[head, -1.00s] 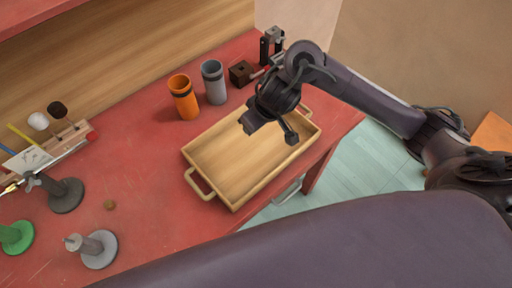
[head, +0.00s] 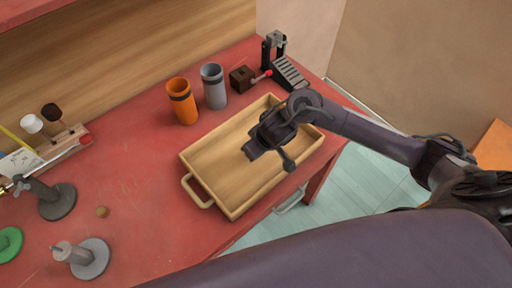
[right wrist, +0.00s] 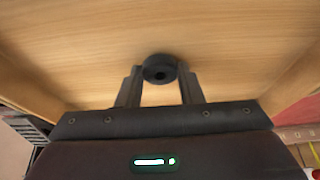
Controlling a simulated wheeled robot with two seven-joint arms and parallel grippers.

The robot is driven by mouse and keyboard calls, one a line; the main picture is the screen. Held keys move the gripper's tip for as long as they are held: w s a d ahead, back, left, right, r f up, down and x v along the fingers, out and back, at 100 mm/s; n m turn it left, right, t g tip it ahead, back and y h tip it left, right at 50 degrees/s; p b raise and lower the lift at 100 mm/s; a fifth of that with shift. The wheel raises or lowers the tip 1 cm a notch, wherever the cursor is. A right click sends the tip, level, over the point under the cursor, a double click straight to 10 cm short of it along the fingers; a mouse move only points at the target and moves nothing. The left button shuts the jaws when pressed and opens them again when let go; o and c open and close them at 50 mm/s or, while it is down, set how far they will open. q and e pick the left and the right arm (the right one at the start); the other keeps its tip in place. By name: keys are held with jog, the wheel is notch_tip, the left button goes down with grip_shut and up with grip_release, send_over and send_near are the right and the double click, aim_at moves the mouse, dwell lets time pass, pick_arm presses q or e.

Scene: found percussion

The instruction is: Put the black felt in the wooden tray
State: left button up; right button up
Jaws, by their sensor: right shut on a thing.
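The wooden tray (head: 204,172) lies on the red bench, with a looped handle at its near left end. My right gripper (head: 270,158) is over the tray's inside, between its walls as seen from the head. The right wrist view shows the black felt (right wrist: 160,68), a small round dark disc with a hole, pinched between the two fingertips. Tray floor (right wrist: 160,25) fills the background behind it. I cannot tell whether the felt touches the floor. My left gripper is not in view.
An orange cup (head: 182,102) and a grey cup (head: 214,88) stand behind the tray. A brown block (head: 241,78) and a black pedal (head: 288,72) are at the back right. Stands with round bases (head: 88,260) and a mallet rack (head: 62,145) are at left. Bench between is mostly clear.

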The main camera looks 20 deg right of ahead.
jog(key=shift+f, duration=0.15)
jog(key=o, duration=0.9)
jog(key=shift+r, duration=0.4)
jog(key=p+v, duration=0.3)
jog(key=v, duration=0.8)
jog(key=shift+s+d+r+p, duration=0.15)
jog(key=shift+s+r+p, duration=0.1)
jog(key=shift+p, duration=0.15)
